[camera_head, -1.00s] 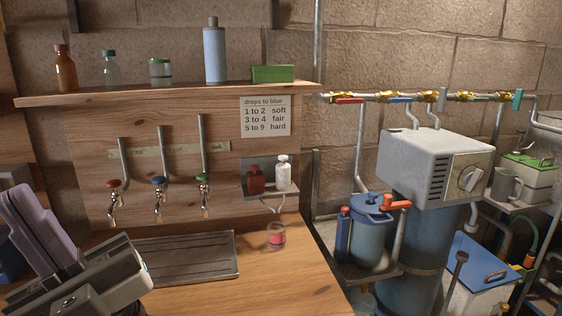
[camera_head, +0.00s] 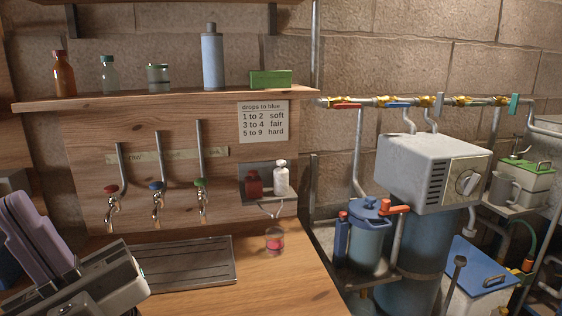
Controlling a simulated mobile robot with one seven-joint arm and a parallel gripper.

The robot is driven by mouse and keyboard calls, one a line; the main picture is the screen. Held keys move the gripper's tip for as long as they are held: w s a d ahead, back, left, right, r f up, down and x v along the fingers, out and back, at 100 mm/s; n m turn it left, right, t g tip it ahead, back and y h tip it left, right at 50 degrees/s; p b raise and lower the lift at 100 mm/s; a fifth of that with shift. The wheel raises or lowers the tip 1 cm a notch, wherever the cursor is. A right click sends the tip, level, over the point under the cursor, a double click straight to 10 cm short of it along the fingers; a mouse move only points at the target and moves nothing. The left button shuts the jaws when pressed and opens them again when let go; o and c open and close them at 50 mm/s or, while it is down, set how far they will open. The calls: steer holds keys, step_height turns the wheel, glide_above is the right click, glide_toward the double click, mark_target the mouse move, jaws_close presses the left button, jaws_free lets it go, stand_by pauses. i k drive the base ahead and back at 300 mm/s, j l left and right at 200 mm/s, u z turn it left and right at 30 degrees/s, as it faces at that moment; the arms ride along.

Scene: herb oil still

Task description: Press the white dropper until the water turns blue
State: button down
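The white dropper (camera_head: 280,179) stands upright on a small grey wall holder, to the right of a dark red bottle (camera_head: 254,183). Below them, a small clear glass (camera_head: 274,240) stands on the wooden counter under a thin forked spout (camera_head: 270,210). The water in the glass is pinkish red. Part of my arm end, with purple and grey parts that I take for my gripper (camera_head: 38,235), fills the lower left corner. It is well to the left of the dropper and apart from it. I cannot tell whether it is open, and I see nothing held.
A ribbed metal drain tray (camera_head: 186,265) lies between my arm and the glass. Three taps (camera_head: 157,190) hang on the wooden panel above it. A card (camera_head: 263,119) reads "drops to blue". A blue canister (camera_head: 368,235) stands right of the counter. Bare counter lies around the glass.

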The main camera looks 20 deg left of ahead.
mark_target(281, 163)
steer(key=l+u, duration=0.35)
steer(key=l, duration=0.15)
steer(key=l+u, duration=0.35)
steer(key=l, duration=0.2)
steer(key=l+u, duration=0.4)
steer(key=i+l, duration=0.1)
steer(key=i, duration=0.85)
